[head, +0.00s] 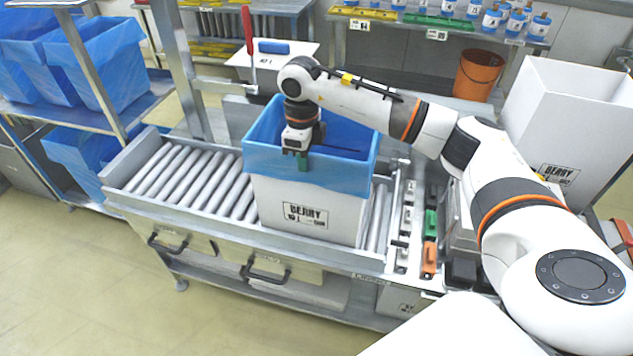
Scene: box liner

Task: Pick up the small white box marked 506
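My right arm reaches in from the right, and its gripper (303,162) points down at the front rim of a lined white box. I cannot tell whether its fingers are open or shut, or whether they touch the liner. The white box (310,218) reads "BERRY" with a smaller line that is hard to read. It stands upright on the rollers, with a blue liner (345,180) folded over its rim. A small white box (400,300) with blurred dark marks sits low under the bench. I cannot read 506 on any box. My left gripper is not in view.
The roller conveyor (185,180) is empty left of the lined box. A tall open white box (555,120) stands at the right. An orange bucket (478,75) stands behind. Blue-lined bins (105,65) fill the left shelves. Green and orange blocks (429,255) lie beside the conveyor.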

